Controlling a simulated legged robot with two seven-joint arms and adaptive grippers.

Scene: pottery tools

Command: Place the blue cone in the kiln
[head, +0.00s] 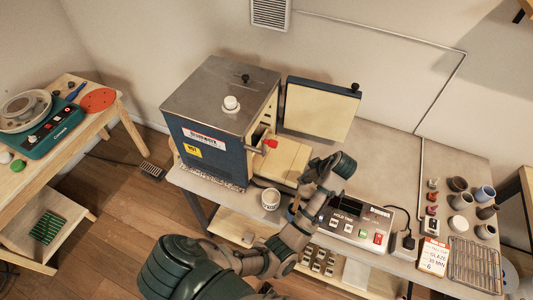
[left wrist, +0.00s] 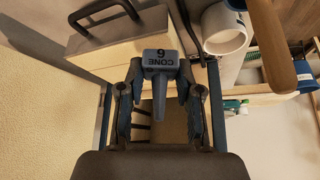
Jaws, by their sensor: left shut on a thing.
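The kiln (head: 215,135) is a blue box with a grey top, standing on the table. Its door (head: 318,108) is swung open to the right, and a pale slab (head: 288,158) shows in front of the opening. My left gripper (head: 308,174) is by the slab, to the right of the opening. I cannot make out the cone in the head view. My right gripper is not in view.
A white cup (head: 270,199) stands at the table's front edge, near my left arm. A control box (head: 356,222) is right of the arm. Small cones, several pots (head: 484,194) and a wire rack (head: 474,262) fill the right end. The table behind the control box is clear.

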